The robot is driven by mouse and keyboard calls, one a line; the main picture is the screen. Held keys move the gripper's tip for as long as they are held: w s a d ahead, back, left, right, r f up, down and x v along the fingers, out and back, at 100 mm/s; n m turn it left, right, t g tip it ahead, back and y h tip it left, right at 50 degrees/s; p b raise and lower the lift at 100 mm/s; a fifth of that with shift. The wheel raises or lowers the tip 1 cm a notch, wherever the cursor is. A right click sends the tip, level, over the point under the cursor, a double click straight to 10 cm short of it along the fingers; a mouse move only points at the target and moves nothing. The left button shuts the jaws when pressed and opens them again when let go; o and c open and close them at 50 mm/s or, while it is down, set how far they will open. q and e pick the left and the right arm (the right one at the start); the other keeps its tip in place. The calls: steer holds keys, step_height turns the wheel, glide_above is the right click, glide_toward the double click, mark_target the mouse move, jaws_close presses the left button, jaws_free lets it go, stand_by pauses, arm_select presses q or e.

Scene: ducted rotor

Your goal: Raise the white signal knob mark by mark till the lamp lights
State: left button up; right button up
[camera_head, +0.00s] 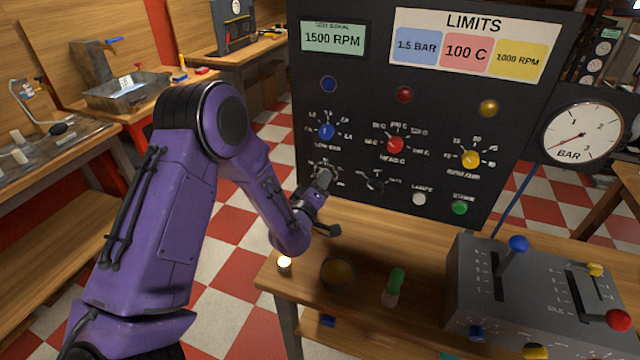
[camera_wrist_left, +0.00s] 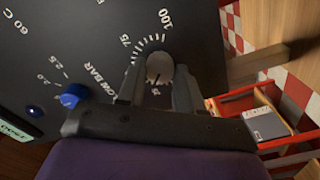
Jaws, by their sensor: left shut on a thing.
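The pale signal knob (camera_wrist_left: 160,68) sits between the two fingers of my left gripper (camera_wrist_left: 159,90) in the left wrist view. The gripper is shut on it. Dial marks with 75 and 100 show around the knob; its dark pointer line faces the gripper side. In the head view my left gripper (camera_head: 324,180) is at the lower left of the black panel (camera_head: 350,225) and mostly covers the knob. The test signal display (camera_head: 333,38) reads 1500 RPM. The blue lamp (camera_head: 329,84), red lamp (camera_head: 404,95) and yellow lamp (camera_head: 488,108) look dark. My right gripper is not in view.
Blue (camera_head: 326,131), red (camera_head: 395,145) and yellow (camera_head: 471,159) knobs sit above my gripper's row. A white button (camera_head: 419,199) and green button (camera_head: 460,208) are to the right. A grey lever box (camera_head: 470,290) stands on the bench. A BAR gauge (camera_head: 582,134) is at the right.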

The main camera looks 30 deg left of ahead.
arm_select(q)
steer(key=m+b, duration=0.1)
steer(key=m, duration=0.3)
steer(key=o, duration=1)
steer(key=shift+o, duration=0.2)
steer(key=b+v, duration=0.3)
steer(key=v, duration=0.7)
steer(key=shift+s, duration=0.25)
